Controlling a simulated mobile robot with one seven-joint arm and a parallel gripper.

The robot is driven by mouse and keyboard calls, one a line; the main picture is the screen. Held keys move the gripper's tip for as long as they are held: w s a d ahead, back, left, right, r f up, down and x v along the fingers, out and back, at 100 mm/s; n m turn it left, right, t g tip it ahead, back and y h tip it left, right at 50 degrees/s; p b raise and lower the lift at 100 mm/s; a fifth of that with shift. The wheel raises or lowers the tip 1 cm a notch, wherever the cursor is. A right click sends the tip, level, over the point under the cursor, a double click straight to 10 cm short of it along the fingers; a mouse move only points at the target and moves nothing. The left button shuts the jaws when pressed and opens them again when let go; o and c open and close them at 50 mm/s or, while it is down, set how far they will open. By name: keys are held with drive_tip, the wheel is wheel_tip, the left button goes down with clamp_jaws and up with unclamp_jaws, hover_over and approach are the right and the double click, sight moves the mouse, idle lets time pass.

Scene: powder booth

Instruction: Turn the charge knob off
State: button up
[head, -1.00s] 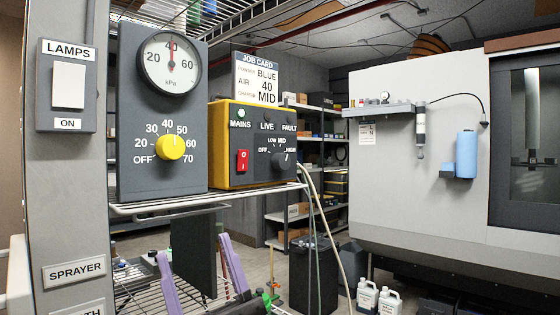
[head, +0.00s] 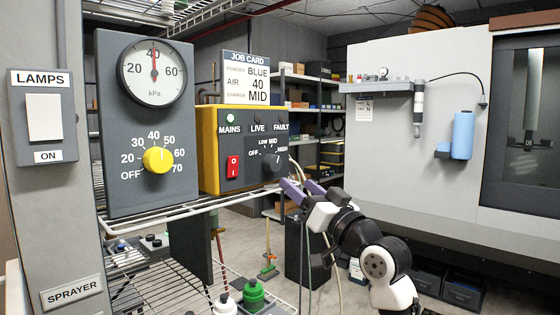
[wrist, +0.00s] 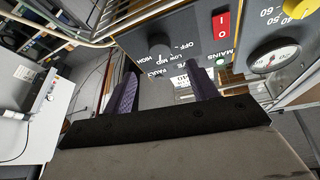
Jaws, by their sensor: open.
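The charge knob (head: 276,163) is a dark round knob at the lower right of the grey face of the yellow control box (head: 208,150). OFF, LOW, MID and HIGH are printed around it; its pointer is too small to read surely. It also shows, upside down, in the wrist view (wrist: 160,46). My gripper (head: 299,188) is open, its purple fingers just right of and below the knob in the head view. In the wrist view my gripper (wrist: 163,78) has its two fingers apart with nothing between them, the knob beyond the fingertips. I see no contact with the knob.
A red rocker switch (head: 233,166) and a lit green MAINS lamp (head: 230,118) share the box face. The gauge panel with a yellow knob (head: 158,160) stands left. A job card (head: 246,78) reads MID. The wire shelf edge (head: 190,203) runs below the box.

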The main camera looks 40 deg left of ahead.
sight(276, 166)
drive_tip(key=p+x, duration=0.2)
drive_tip(key=x, duration=0.5)
drive_tip(key=shift+a+r+p, duration=0.1)
drive_tip(key=shift+a+p, duration=0.05)
drive_tip(key=shift+p, duration=0.2)
drive_tip(key=shift+w+a, duration=0.15)
drive_tip(key=shift+a, duration=0.2)
drive_tip(key=c, duration=1)
